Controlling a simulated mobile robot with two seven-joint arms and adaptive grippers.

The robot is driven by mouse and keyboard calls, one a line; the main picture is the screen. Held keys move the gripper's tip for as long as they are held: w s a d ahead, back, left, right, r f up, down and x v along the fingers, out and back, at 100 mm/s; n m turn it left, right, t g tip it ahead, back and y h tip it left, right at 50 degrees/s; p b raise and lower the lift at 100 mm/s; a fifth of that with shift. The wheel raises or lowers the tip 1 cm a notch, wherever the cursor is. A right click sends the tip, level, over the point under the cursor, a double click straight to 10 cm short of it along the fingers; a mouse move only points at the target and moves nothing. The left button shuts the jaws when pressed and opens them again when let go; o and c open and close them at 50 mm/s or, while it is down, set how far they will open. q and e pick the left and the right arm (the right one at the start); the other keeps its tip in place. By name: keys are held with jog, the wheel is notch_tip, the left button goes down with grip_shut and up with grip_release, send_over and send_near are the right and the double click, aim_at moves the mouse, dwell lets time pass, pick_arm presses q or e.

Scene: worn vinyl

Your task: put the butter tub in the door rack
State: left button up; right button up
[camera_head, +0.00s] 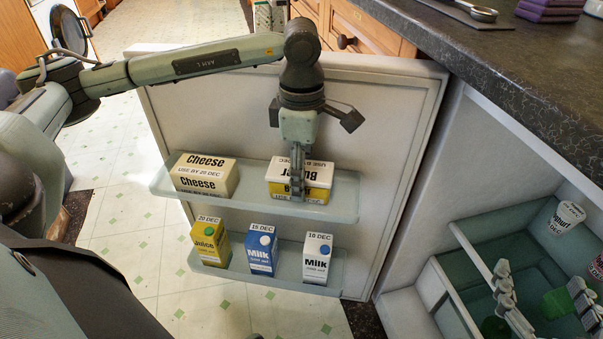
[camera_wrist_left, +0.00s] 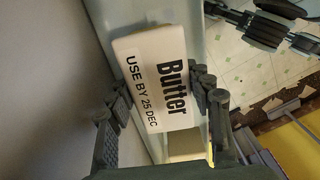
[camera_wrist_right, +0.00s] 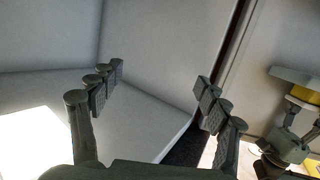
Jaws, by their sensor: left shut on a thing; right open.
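The butter tub (camera_head: 315,178) is white above and yellow below. It is at the right end of the upper door rack (camera_head: 250,203), level and right of the cheese. My left gripper (camera_head: 297,185) is shut on it from above, and the tub's lettered top shows between the fingers in the left wrist view (camera_wrist_left: 150,75). I cannot tell whether the tub rests on the rack floor. My right gripper (camera_head: 543,293) is open and empty by the fridge interior; its spread fingers show in the right wrist view (camera_wrist_right: 160,82).
A cheese pack (camera_head: 204,175) stands at the rack's left end. The lower rack holds a juice carton (camera_head: 209,243) and two milk cartons (camera_head: 261,250) (camera_head: 317,258). A yogurt cup (camera_head: 565,217) is in the teal fridge compartment at right. A dark counter (camera_head: 480,70) overhangs the fridge.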

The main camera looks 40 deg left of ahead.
jog(key=shift+a+r, duration=0.15)
jog(key=shift+r, duration=0.05)
pick_arm(q)
jog(key=shift+f, duration=0.1)
jog(key=o, duration=1.1)
pick_arm(e)
jog(key=shift+a+r+t+y, duration=0.15)
jog(key=shift+r+t+y, duration=0.15)
pick_arm(q)
notch_tip(320, 180, up, 12)
jog(key=shift+r+p, duration=0.15)
jog(key=shift+p, duration=0.55)
pick_arm(e)
jog(key=s+d+f+g+h, duration=0.2)
jog(key=d+f+g, duration=0.1)
jog(key=f, duration=0.4)
jog(key=shift+d+g+h, duration=0.3)
jog(key=shift+d+g, duration=0.1)
jog(key=shift+d, duration=0.5)
